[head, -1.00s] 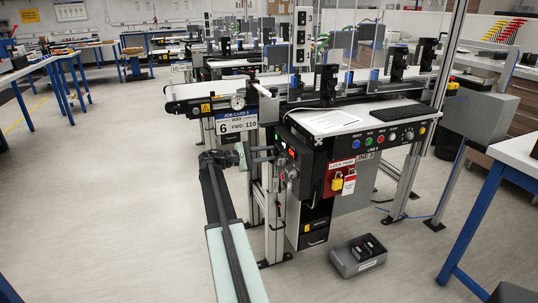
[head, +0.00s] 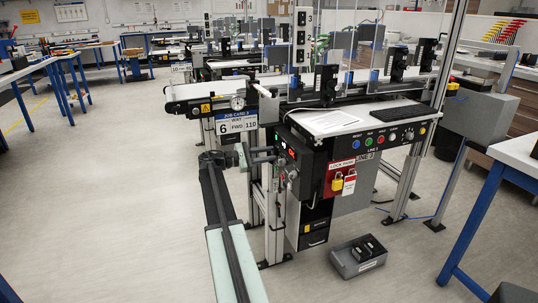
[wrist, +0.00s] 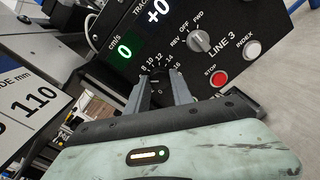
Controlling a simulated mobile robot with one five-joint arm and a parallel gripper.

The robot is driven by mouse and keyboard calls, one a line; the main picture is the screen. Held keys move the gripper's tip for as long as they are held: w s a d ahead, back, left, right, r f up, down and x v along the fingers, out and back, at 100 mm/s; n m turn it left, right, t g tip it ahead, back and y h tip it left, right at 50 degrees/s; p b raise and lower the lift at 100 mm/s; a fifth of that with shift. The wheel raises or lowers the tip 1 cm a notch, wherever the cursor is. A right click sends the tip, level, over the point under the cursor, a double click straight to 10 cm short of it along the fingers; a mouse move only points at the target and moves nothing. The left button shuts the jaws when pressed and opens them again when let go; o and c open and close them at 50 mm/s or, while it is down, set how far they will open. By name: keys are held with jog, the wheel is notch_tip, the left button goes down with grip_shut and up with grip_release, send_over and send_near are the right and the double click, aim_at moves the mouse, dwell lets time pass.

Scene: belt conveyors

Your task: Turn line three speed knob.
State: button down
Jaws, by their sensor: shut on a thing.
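The line three control panel (wrist: 215,60) fills the top of the wrist view, with a small dark speed knob (wrist: 157,84) inside a dial scale that shows 8 to 16. My gripper (wrist: 161,88) reaches up to it, one finger on each side, and is shut on the knob. The fingers hide part of the knob and scale, so its setting cannot be read. A green display (wrist: 125,49) on the panel reads 0 cm/s. In the head view my gripper (head: 275,155) meets the panel's left side, and the knob is too small to make out there.
Beside the knob are a REV/OFF/FWD selector (wrist: 200,42), a red STOP button (wrist: 218,79) and a white INDEX button (wrist: 252,49). A job card (head: 236,125) hangs to the left. A yellow padlock (head: 337,183) hangs at right. A grey box (head: 358,256) lies on the floor.

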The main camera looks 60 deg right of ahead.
jog(key=c, duration=1.1)
grip_release()
jog(key=shift+f, duration=0.1)
jog(key=v, duration=0.8)
